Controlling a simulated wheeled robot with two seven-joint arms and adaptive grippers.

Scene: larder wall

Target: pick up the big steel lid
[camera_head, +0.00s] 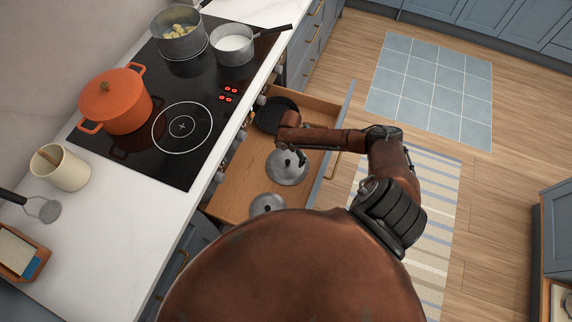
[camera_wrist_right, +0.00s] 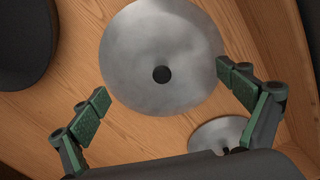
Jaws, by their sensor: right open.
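The big steel lid (camera_head: 285,174) lies flat in the open drawer, a round grey disc with a dark knob. In the right wrist view the big steel lid (camera_wrist_right: 150,40) fills the upper middle, its black knob (camera_wrist_right: 161,74) facing the camera. My right gripper (camera_head: 291,155) is over the lid, pointing down. In the wrist view my right gripper (camera_wrist_right: 164,87) is open, with a green-padded finger on each side of the knob and nothing between them. Its height above the lid is hard to judge. My left gripper is not in view.
A smaller steel lid (camera_head: 264,203) lies nearer in the wooden drawer (camera_head: 240,188); it also shows in the wrist view (camera_wrist_right: 215,135). A black pan (camera_head: 272,117) lies at the drawer's far end. The hob (camera_head: 150,165) and counter stand to the left.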

